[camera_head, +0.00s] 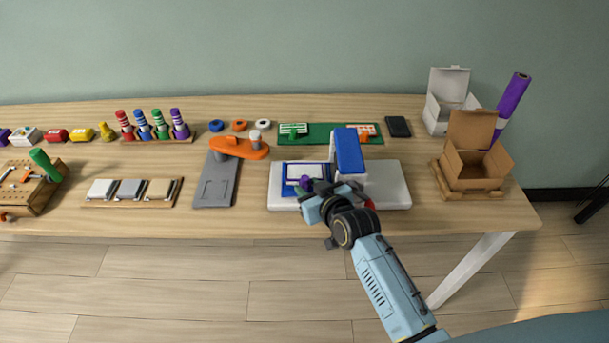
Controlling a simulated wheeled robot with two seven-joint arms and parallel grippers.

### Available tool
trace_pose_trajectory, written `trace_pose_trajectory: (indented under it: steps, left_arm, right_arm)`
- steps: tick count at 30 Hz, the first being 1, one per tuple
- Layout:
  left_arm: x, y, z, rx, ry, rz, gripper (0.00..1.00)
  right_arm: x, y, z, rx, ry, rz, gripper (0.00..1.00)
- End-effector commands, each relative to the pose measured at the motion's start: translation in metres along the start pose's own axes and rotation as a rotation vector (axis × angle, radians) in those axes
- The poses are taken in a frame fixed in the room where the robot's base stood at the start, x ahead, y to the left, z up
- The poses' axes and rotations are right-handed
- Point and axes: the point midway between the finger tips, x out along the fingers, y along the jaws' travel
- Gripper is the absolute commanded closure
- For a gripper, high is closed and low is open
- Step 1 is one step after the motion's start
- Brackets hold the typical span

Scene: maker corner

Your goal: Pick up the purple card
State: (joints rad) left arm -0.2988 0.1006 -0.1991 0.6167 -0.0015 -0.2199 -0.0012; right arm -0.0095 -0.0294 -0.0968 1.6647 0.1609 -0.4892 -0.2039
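My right gripper (309,194) is over the front left of the white machine (389,186), which has a blue raised lid (348,152). A blue-framed bed (287,177) with a pale sheet or card (304,171) lies at the machine's left. A small purple piece (305,182) shows right at the fingertips, over the bed. It is too small and partly hidden for me to tell whether it is the purple card or whether the fingers hold it. I cannot tell how far the fingers are apart. My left gripper is not in view.
An orange press (240,149) on a grey base (214,185) stands left of the machine. A green mat (328,140) lies behind it. An open cardboard box (477,168), a white box (449,100) and a purple roll (512,98) stand at the right. A sample tray (176,192) lies at the left front.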

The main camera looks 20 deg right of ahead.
Motion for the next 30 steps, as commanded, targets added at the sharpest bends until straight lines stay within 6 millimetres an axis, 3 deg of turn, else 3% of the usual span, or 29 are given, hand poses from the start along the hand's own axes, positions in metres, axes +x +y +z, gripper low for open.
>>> trace_pose_trajectory:
  steps: [5,6,20,30]
  left_arm:
    - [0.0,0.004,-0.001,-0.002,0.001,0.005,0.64]
    - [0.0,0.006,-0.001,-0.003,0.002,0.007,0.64]
    - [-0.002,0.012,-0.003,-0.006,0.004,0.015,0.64]
    - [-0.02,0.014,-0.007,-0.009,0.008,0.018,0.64]
  right_arm:
    - [0.0,0.0,0.0,0.0,0.0,0.0,0.9]
    - [0.0,0.0,0.0,0.0,-0.001,0.0,1.0]
    - [-0.002,-0.001,-0.002,0.001,-0.005,-0.001,1.0]
    - [-0.026,-0.001,-0.064,0.0,0.002,-0.001,1.0]
